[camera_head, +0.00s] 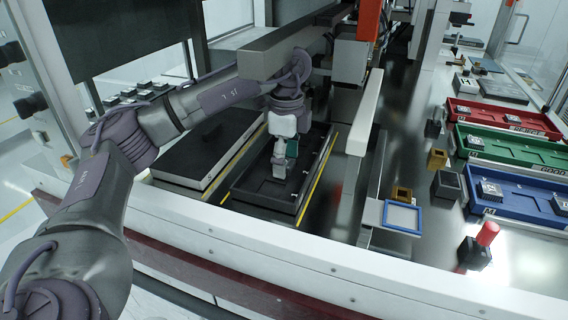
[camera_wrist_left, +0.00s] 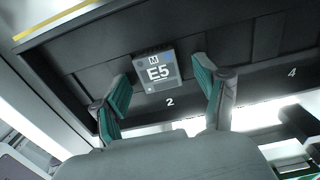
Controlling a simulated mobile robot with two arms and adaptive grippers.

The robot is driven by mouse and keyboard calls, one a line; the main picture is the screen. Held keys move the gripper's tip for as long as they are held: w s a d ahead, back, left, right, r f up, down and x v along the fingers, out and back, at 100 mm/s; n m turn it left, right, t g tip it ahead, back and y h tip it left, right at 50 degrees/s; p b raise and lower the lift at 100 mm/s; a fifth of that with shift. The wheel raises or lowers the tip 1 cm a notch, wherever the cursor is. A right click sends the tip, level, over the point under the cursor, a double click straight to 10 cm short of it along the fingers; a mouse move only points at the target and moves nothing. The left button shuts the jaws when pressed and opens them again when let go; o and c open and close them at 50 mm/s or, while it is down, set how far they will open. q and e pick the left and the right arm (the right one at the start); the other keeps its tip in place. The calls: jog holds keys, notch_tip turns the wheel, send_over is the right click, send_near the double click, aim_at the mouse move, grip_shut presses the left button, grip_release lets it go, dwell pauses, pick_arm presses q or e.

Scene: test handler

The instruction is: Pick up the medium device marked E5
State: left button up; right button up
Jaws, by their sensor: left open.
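The E5 device (camera_wrist_left: 156,70) is a grey square block with an "M" and a white "E5" on its label. In the left wrist view it lies in the black tray (camera_wrist_left: 235,82), beside the printed "2". My left gripper (camera_wrist_left: 163,102) is open, with its green-padded fingers apart on either side of the device's near end and not closed on it. In the head view the left gripper (camera_head: 281,158) points down over the black tray (camera_head: 262,198), and it hides the device there. My right gripper is not in view.
A second dark tray (camera_head: 195,160) lies to the left. Red (camera_head: 505,116), green (camera_head: 513,149) and blue (camera_head: 525,196) trays lie further right, with a blue-framed pad (camera_head: 402,217) and a red-topped post (camera_head: 479,246). A horizontal beam (camera_head: 280,48) crosses above the arm.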

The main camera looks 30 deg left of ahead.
pick_arm(q)
jog(key=c, duration=1.2)
jog(key=shift+r, duration=0.1)
